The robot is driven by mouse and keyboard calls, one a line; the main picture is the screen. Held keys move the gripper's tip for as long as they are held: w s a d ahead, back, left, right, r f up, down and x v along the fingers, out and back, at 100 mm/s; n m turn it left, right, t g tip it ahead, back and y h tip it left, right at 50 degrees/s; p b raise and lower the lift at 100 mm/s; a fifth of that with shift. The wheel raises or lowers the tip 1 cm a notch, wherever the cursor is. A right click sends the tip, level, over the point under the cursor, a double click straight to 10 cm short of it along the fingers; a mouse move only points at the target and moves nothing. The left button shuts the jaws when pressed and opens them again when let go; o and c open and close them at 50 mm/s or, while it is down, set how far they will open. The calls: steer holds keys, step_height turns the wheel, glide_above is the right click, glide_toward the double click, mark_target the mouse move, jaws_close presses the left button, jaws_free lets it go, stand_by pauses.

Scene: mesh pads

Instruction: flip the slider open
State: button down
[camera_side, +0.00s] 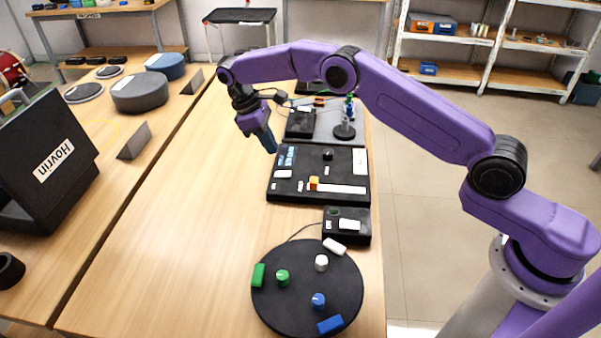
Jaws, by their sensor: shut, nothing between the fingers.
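A black panel (336,157) lies on the wooden table and carries a long white slider track (342,189). A small orange and yellow block (314,183) sits at the left end of the track; it looks like the slider's handle. My gripper (271,150) points down near the panel's upper left corner. Its fingers are shut and empty. It is up and left of the orange block and apart from it. How high the fingertips are above the table is hard to tell from this angle.
A small black box (346,225) with a white switch and a round black disc (268,305) with coloured knobs and blocks stand nearer the camera. A grey plate with a dark post (344,130) lies behind the panel. The table left of the panel is clear.

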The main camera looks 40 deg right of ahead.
steer(key=shift+f, duration=0.15)
glide_toward(309, 188)
steer(key=f, duration=0.1)
steer(key=w+f, duration=0.1)
steer(key=f, duration=0.1)
steer(key=w+a+f, duration=0.1)
steer(key=shift+w+a+f, duration=0.1)
steer(key=shift+w+f, duration=0.1)
steer(key=shift+w, duration=0.05)
steer(key=shift+s+d+f, duration=0.2)
steer(key=shift+d, duration=0.05)
steer(key=shift+s+d, duration=1.2)
steer(key=shift+s, duration=0.05)
steer(key=s+d, duration=0.9)
steer(key=shift+s+d, duration=0.15)
steer(key=shift+s, duration=0.05)
